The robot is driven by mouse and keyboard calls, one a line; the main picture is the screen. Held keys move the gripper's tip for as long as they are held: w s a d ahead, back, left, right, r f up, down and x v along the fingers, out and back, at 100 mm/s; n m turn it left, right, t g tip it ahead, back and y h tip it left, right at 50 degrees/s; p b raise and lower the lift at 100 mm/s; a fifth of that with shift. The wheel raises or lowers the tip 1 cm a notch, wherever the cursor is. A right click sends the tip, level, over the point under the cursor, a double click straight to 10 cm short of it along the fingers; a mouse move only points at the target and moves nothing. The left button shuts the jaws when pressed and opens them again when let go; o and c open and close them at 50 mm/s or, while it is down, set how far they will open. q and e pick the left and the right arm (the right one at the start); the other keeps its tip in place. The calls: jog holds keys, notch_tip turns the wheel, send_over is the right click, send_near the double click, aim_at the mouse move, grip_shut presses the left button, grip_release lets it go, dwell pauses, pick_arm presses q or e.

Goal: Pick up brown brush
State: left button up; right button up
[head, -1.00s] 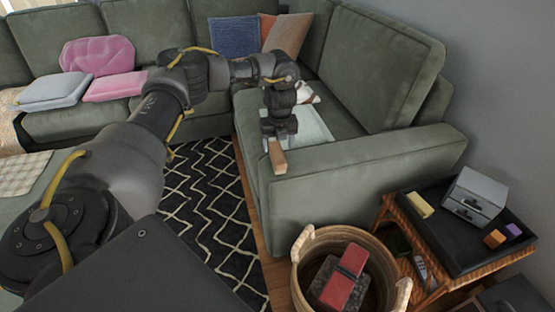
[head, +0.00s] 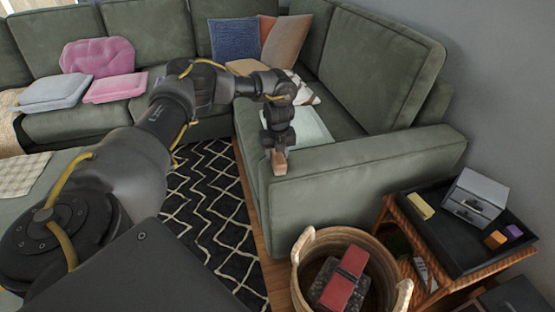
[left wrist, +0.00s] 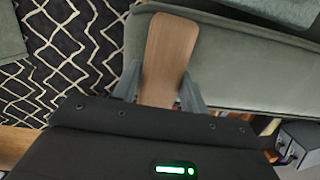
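The brown brush (head: 279,164) is at the near left end of the sofa armrest in the head view, with its upper part hidden by my left gripper. In the left wrist view the brush (left wrist: 170,50) is a flat wooden piece reaching forward between the fingers and past their tips. My left gripper (head: 278,150) points down at the brush. Its fingers (left wrist: 161,85) lie on both sides of the wood, very close to it. I cannot tell whether they press on it, or whether the brush rests on the armrest. My right gripper is in neither view.
The green armrest (head: 370,165) runs right from the brush. A wicker basket (head: 300,275) holding a red-and-dark item (head: 342,285) stands in front. A side table with a black tray (head: 455,250) is at right. A patterned rug (head: 205,200) covers the floor left of the armrest.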

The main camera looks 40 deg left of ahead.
aim_at(275, 153)
pick_arm(q)
jog(key=c, duration=0.5)
jog(key=shift+r, duration=0.45)
jog(key=r, duration=0.2)
jog(key=s+r, duration=0.1)
jog(key=shift+r, duration=0.35)
jog(key=shift+s+d+r+p, duration=0.2)
jog(key=shift+s+r+p, duration=0.55)
jog(key=shift+s+r, duration=1.05)
jog(key=shift+s+d+r+p, duration=0.15)
jog(key=shift+s+r+p, duration=0.75)
jog(key=shift+s, duration=1.65)
jog(key=shift+s+d+r+p, duration=0.2)
jog(key=shift+s+r+p, duration=0.4)
jog(key=shift+s+r, duration=1.25)
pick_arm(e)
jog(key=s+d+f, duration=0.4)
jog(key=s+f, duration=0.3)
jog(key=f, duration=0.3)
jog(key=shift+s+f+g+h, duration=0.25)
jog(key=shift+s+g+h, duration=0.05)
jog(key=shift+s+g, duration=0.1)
pick_arm(q)
jog(key=shift+s+f, duration=0.3)
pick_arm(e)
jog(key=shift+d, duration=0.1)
